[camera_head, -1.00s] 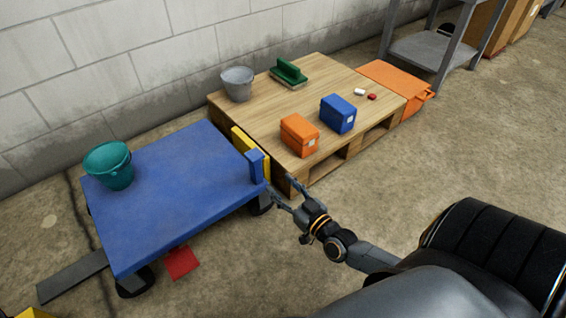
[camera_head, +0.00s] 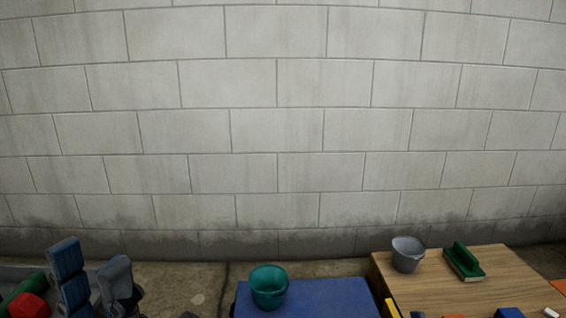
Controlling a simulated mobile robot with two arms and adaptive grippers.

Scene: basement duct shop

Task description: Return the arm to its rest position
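My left gripper (camera_head: 92,258) is at the bottom left corner of the head view, close to the camera. Its two dark blue-grey fingers point up and stand apart, with nothing seen between them. The rest of this arm is below the frame edge. My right gripper does not show.
A teal bucket (camera_head: 268,287) stands on a blue platform (camera_head: 338,296). A wooden pallet table (camera_head: 480,296) at the right bears a grey bucket (camera_head: 408,254) and a green brush-like tool (camera_head: 463,261). A red object (camera_head: 28,305) lies at far left. A block wall (camera_head: 280,130) fills the background.

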